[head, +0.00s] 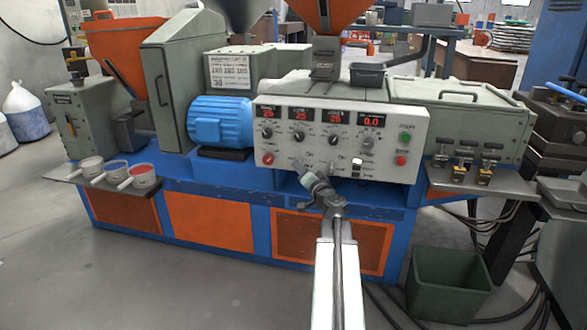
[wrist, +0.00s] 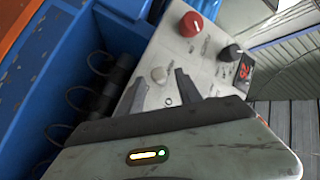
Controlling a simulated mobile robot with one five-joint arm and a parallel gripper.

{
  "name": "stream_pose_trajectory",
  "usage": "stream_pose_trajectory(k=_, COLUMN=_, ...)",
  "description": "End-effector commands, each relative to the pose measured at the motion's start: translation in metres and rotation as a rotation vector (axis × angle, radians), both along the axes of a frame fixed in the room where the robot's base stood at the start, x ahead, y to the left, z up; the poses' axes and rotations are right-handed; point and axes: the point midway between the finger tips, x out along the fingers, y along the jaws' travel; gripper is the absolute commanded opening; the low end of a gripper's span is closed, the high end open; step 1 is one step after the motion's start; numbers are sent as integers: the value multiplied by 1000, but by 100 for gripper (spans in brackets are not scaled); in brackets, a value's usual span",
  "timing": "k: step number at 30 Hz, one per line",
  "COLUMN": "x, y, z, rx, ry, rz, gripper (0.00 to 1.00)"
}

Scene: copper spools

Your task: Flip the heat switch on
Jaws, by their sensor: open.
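The control panel (head: 340,140) is a pale front with displays, knobs, buttons and small switches. My gripper (head: 309,176) is in front of its lower edge, left of the middle. In the wrist view, my open gripper (wrist: 163,84) has its two dark fingers apart, pointing at the panel (wrist: 205,80). A pale rounded control (wrist: 158,74), possibly a switch, shows near the fingertips, closer to the left finger. The labels are too small to tell which one is the heat switch, and its position is unclear. Nothing is held.
A red button (wrist: 191,24) and a black knob (wrist: 231,53) are close by on the panel. A white square switch (head: 357,162) is to the right of my gripper. The blue machine base (head: 235,180) and a shelf with several cups (head: 143,176) are below and left.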

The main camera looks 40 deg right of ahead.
Motion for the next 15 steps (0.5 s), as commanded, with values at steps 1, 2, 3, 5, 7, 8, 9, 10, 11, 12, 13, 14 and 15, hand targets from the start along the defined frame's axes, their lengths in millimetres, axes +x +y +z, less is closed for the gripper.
stream_pose_trajectory(k=1, x=2, y=-5, z=0, rx=0, ry=0, rz=-3, gripper=42)
stream_pose_trajectory(k=2, x=2, y=-6, z=0, rx=0, ry=0, rz=-3, gripper=42)
stream_pose_trajectory(k=3, x=2, y=-6, z=0, rx=0, ry=0, rz=-3, gripper=42)
stream_pose_trajectory(k=5, x=3, y=-6, z=0, rx=0, ry=0, rz=-3, gripper=42)
stream_pose_trajectory(k=7, x=3, y=-5, z=0, rx=0, ry=0, rz=-3, gripper=42)
stream_pose_trajectory(k=8, x=3, y=-5, z=0, rx=0, ry=1, rz=-2, gripper=42)
stream_pose_trajectory(k=9, x=3, y=-5, z=0, rx=0, ry=0, rz=-1, gripper=42)
stream_pose_trajectory(k=10, x=3, y=-5, z=0, rx=0, ry=0, rz=-1, gripper=33)
stream_pose_trajectory(k=11, x=3, y=-5, z=0, rx=0, ry=0, rz=-1, gripper=25)
stream_pose_trajectory(k=12, x=3, y=-5, z=0, rx=0, ry=0, rz=-1, gripper=14)
stream_pose_trajectory(k=13, x=3, y=-5, z=0, rx=0, ry=0, rz=-1, gripper=6)
stream_pose_trajectory(k=14, x=3, y=-5, z=0, rx=0, ry=0, rz=-1, gripper=0)
stream_pose_trajectory(k=15, x=3, y=-5, z=0, rx=0, ry=0, rz=-1, gripper=0)
